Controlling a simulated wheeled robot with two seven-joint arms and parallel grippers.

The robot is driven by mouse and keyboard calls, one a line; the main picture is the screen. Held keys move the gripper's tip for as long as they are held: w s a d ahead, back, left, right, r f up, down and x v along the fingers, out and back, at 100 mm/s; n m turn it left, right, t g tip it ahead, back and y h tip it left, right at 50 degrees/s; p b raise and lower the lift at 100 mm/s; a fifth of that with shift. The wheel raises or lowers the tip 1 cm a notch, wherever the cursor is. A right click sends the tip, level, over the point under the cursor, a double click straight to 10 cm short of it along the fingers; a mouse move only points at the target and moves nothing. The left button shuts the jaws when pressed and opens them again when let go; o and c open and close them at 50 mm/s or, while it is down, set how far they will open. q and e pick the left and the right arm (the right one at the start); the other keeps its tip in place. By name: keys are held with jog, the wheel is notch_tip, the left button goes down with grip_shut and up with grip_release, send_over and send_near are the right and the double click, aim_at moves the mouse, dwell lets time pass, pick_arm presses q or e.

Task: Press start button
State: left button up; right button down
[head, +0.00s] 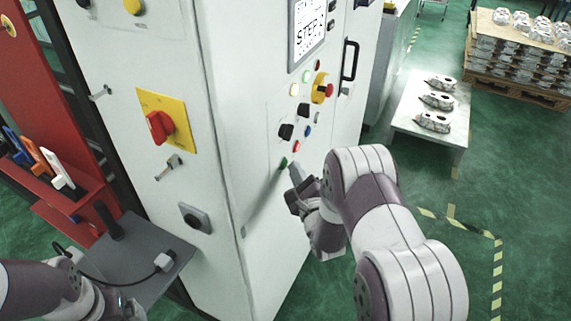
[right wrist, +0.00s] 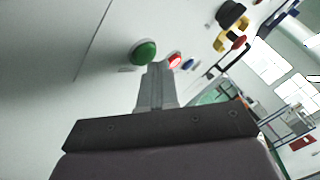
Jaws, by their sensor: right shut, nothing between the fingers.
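The green button (head: 283,162) sits low on the control panel of the white cabinet. In the right wrist view the green button (right wrist: 144,52) is a round dome just beyond the fingertips, a little to the left. My right gripper (head: 294,172) is shut and empty, its tips close to the green button; it also shows in the right wrist view (right wrist: 158,68). I cannot tell whether the tips touch the button. No label is readable on it. My left arm is at the lower left of the head view; its gripper (head: 125,306) is too unclear to judge.
A red button (head: 295,147), a blue button (head: 307,131), black knobs and a red-on-yellow emergency stop (head: 322,88) are near. A red-and-yellow switch (head: 160,126) is on the left face. A table (head: 398,118) with castings stands behind right.

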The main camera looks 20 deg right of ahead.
jog(key=shift+w+a, duration=0.3)
jog(key=shift+w, duration=0.05)
dwell(0.4)
jog(key=shift+d, duration=0.1)
jog(key=shift+s+d, duration=0.45)
jog(key=shift+s, duration=0.2)
jog(key=s+d, duration=0.3)
jog(key=shift+s+d, duration=0.15)
jog(key=shift+s, duration=0.25)
dwell(0.9)
